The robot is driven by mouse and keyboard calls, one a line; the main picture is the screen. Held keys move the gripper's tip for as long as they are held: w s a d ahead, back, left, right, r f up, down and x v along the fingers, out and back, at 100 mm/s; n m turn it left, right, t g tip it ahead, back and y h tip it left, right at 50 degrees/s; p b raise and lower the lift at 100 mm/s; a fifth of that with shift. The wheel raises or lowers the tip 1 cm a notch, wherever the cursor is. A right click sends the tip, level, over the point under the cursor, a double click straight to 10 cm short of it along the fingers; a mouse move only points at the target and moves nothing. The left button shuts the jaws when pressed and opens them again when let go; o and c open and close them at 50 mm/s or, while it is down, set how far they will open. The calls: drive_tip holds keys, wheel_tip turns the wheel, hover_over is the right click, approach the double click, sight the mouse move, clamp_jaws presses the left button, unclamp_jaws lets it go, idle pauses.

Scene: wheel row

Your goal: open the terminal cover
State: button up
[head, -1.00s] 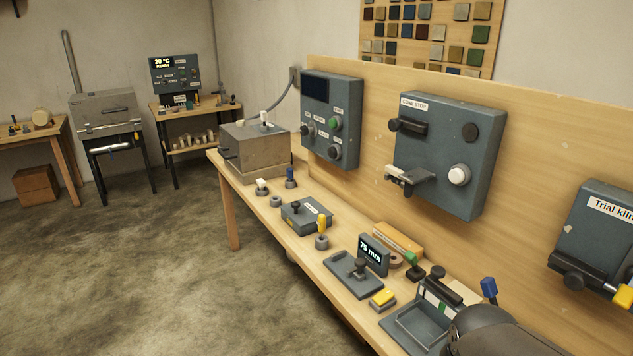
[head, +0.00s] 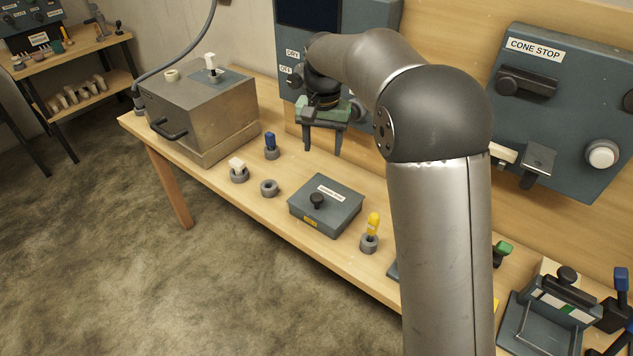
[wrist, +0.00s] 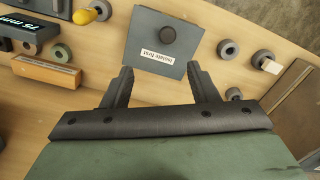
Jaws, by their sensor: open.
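The terminal cover (head: 326,196) appears to be the grey lid with a black knob (head: 317,200) on a low box on the bench. A white label lies on it, and in the wrist view that label (wrist: 157,57) reads "Isolate first". The cover lies flat and closed. My gripper (head: 322,150) is open and empty, pointing down above the bench, behind the box in the head view. In the wrist view the cover (wrist: 152,30) shows beyond my open fingertips (wrist: 160,72), with its knob (wrist: 167,35) farther off. Nothing touches the cover.
A yellow-handled switch or key (head: 371,232) stands right of the box. A grey ring (head: 269,188), a white-topped piece (head: 238,171) and a blue one (head: 271,146) stand left of it. A metal kiln box (head: 200,110) is at the bench's far end. Wall panels rise behind.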

drive_tip(key=w+a, duration=0.1)
drive_tip(key=p, duration=0.3)
approach(317, 196)
wheel_tip(317, 196, down, 8)
drive_tip(key=shift+f, duration=0.25)
clamp_jaws()
